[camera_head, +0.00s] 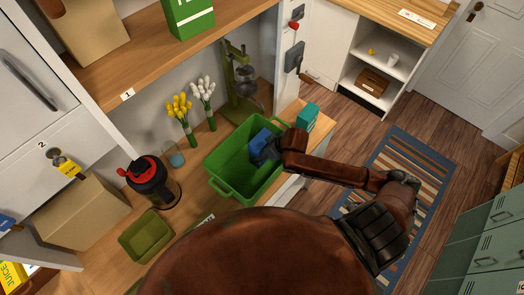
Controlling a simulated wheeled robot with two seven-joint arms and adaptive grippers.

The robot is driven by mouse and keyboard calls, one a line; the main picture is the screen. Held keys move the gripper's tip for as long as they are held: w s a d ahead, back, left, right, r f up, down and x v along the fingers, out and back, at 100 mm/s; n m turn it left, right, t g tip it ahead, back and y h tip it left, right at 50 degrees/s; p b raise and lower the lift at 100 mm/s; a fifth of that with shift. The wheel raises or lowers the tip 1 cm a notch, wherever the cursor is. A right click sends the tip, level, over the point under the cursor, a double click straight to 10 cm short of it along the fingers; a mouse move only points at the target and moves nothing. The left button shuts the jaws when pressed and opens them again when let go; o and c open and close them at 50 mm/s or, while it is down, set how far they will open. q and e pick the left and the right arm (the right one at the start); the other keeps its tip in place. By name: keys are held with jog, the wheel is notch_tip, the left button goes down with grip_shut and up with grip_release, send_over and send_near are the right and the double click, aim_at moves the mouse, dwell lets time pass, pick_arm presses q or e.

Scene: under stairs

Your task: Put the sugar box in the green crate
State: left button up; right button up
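The green crate (219,187) stands on the wooden counter in the middle of the view. A small blue box (261,138) shows within the crate's outline, at its far right part. No label on it is readable, so I cannot tell whether it is the sugar box. My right gripper (265,151) is at the crate's right side, right against the blue box in this view. Its dark fingers are small and partly hidden, and I cannot tell whether they grip the box. I cannot tell whether the box rests on the crate floor. My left gripper is out of view.
A teal box (307,116) stands right of the crate. A black-and-red bottle (152,182), a glass (175,156), flowers (180,107) and an olive tray (147,236) are to the left. A green stand (240,75) is behind. A shelf (165,47) overhangs the back.

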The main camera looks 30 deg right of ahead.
jog(key=o, duration=1.7)
jog(key=shift+f, duration=0.1)
jog(key=v, duration=1.2)
